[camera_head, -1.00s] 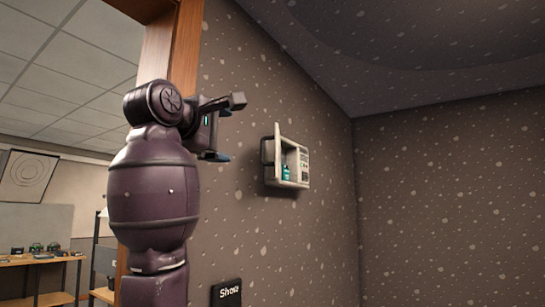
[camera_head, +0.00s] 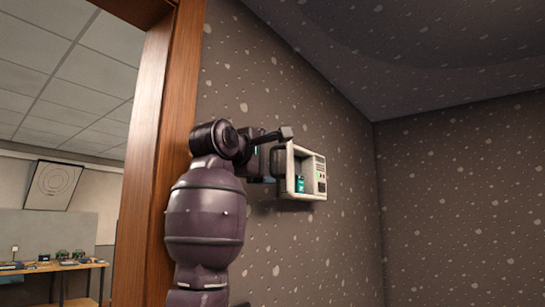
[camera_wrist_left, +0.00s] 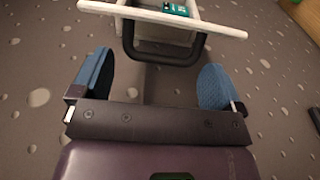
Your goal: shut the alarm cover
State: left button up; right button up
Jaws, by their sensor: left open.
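The alarm box (camera_head: 320,172) is a pale wall-mounted case with small buttons at its right and a teal item (camera_head: 299,184) inside. Its cover (camera_head: 290,168) stands open, sticking out from the left side. In the left wrist view the cover (camera_wrist_left: 160,16) shows nearly edge-on as a pale bar, with a dark loop handle (camera_wrist_left: 165,54) on the near side. My left gripper (camera_head: 278,156) is open just left of the cover. In the wrist view its blue-padded fingers (camera_wrist_left: 157,78) are spread wide, with the handle ahead between them; contact cannot be told. My right gripper is out of view.
A wooden door frame (camera_head: 160,130) stands just left of my left arm. Beyond it, a workbench (camera_head: 75,267) holds several small items. The speckled wall (camera_head: 345,245) right of and below the box is clear.

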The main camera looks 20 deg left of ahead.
aim_at(271, 161)
pick_arm(q)
jog(key=shift+p+x, duration=0.45)
jog(key=shift+x, duration=1.1)
jog(key=c, duration=1)
jog(key=shift+o, duration=0.2)
jog(key=shift+s+d, duration=0.1)
jog(key=shift+s, duration=0.05)
